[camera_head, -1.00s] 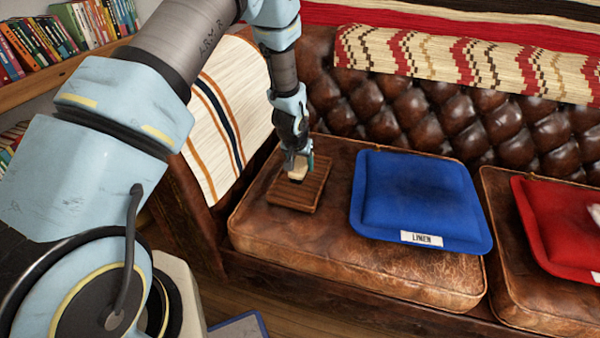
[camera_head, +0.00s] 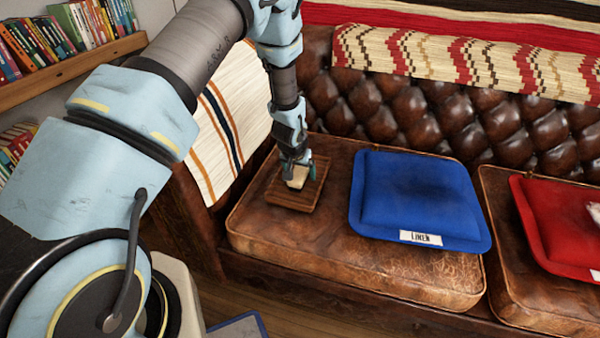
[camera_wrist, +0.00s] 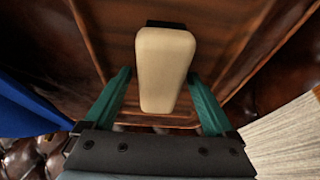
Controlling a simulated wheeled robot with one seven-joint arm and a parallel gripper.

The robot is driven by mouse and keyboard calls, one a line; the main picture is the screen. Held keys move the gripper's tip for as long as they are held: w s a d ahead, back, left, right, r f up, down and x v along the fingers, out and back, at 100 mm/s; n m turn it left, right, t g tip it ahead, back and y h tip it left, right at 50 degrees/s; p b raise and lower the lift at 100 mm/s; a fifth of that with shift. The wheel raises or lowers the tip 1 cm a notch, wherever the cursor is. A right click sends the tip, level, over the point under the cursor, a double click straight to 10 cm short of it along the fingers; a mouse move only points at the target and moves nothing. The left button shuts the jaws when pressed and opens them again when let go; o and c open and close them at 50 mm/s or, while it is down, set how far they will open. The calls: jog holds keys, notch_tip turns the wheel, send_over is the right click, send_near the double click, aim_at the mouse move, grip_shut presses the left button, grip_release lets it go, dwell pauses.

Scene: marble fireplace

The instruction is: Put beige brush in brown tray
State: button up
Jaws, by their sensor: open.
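The beige brush (camera_wrist: 165,68) shows between my fingers in the wrist view, with a gap on each side. It has a pale block body and a dark strip at its far end. In the head view the brush (camera_head: 297,178) is at the brown tray. I cannot see clearly whether the brush touches the tray floor.
A blue cushion (camera_head: 418,198) lies just right of the tray, and a red cushion (camera_head: 560,225) is farther right. The tufted leather sofa back (camera_head: 410,115) rises behind. A striped cloth (camera_head: 225,130) hangs over the armrest at left.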

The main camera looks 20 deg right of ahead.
jog(key=shift+s+r, duration=0.1)
jog(key=shift+r, duration=0.4)
jog(key=p+v, duration=0.1)
jog(key=v, duration=1)
jog(key=shift+r, duration=0.15)
jog(key=shift+r, duration=0.1)
